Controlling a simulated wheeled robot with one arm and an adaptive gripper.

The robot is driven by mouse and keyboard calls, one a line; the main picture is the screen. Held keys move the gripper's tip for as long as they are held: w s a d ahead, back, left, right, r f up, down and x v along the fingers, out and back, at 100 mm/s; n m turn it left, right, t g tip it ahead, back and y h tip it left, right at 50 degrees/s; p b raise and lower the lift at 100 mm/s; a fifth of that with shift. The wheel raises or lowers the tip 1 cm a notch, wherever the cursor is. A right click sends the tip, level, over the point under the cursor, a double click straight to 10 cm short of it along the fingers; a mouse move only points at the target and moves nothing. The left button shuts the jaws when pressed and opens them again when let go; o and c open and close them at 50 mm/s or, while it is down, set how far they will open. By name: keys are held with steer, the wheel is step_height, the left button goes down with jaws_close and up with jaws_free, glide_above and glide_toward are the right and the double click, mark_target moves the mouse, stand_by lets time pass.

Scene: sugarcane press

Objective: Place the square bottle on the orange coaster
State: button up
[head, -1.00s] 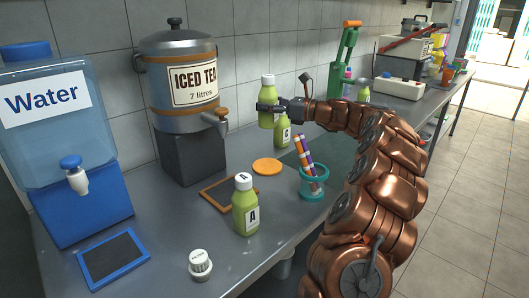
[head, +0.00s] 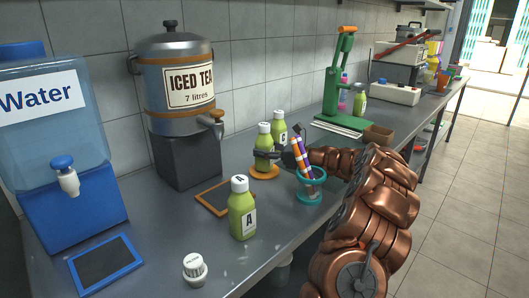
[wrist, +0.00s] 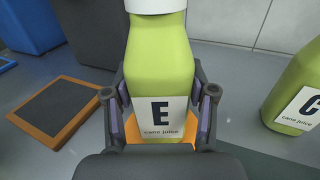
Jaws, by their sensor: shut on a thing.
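A green square bottle (wrist: 160,70) with a white cap and a label reading "E cane juice" stands upright between my gripper's fingers. In the head view the bottle (head: 263,143) is over the orange coaster (head: 264,172) and appears to rest on it. The coaster (wrist: 128,142) shows around the bottle's base in the wrist view, partly hidden by my gripper. My gripper (wrist: 160,112) is shut on this bottle from both sides. It also shows in the head view (head: 266,154), coming in from the right.
Bottle C (head: 280,127) stands just behind, bottle A (head: 242,210) in front. A teal cup with striped sticks (head: 311,188) is close beside my arm. An orange-framed dark mat (head: 213,208) lies left of the coaster. The iced tea dispenser (head: 183,95) stands behind.

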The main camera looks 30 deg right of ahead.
steer(key=shift+f, duration=0.3)
steer(key=o, duration=1.4)
steer(key=shift+s+d+r, duration=0.15)
steer(key=v, duration=0.7)
steer(key=shift+p, duration=0.35)
